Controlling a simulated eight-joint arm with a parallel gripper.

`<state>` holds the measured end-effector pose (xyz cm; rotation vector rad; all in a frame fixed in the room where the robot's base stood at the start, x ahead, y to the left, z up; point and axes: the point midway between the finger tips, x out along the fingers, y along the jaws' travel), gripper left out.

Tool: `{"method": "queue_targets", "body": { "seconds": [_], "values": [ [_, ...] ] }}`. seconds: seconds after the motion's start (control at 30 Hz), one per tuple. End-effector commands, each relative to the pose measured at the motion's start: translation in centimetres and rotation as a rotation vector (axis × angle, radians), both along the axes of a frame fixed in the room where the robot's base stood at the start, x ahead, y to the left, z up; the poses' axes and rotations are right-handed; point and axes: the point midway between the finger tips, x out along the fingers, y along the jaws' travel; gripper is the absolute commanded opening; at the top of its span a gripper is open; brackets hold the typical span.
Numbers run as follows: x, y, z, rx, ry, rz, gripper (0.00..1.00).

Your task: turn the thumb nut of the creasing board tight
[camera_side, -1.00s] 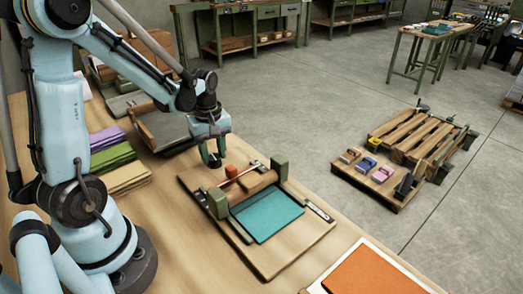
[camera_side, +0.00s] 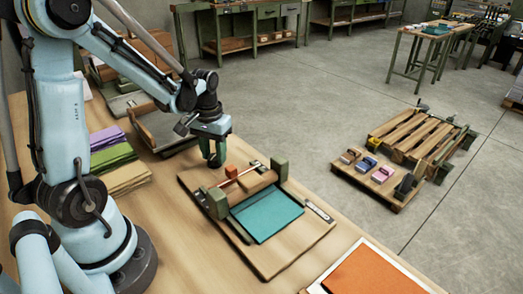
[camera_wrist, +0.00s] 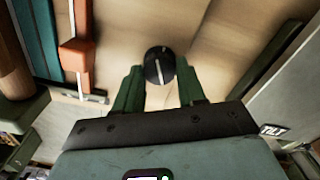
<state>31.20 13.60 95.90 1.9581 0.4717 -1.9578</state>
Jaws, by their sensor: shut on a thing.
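The creasing board (camera_side: 285,250) is a wooden board on the bench with a wooden roller (camera_side: 245,192) between green end blocks and a teal sheet (camera_side: 266,214) on it. My gripper (camera_side: 215,163) points down at the board's back left corner. In the wrist view, a round dark thumb nut (camera_wrist: 159,65) with a pale line across its top sits between the green fingertips of my gripper (camera_wrist: 160,78). The fingers are shut on it.
An orange slider block (camera_wrist: 76,54) on a rail lies left of the nut in the wrist view. Purple, green and tan stacks (camera_side: 112,158) lie left of the board. An orange sheet (camera_side: 375,275) lies at the front right. A pallet (camera_side: 420,140) stands on the floor beyond.

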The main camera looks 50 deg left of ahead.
Motion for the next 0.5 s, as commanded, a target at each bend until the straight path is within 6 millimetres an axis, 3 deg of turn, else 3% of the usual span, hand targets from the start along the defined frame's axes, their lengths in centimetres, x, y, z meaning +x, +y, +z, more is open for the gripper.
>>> {"method": "queue_targets", "body": {
  "seconds": [0.5],
  "values": [
    [0.02,-0.08,0.05,0.000,0.001,-0.388,0.09]
  ]
}}
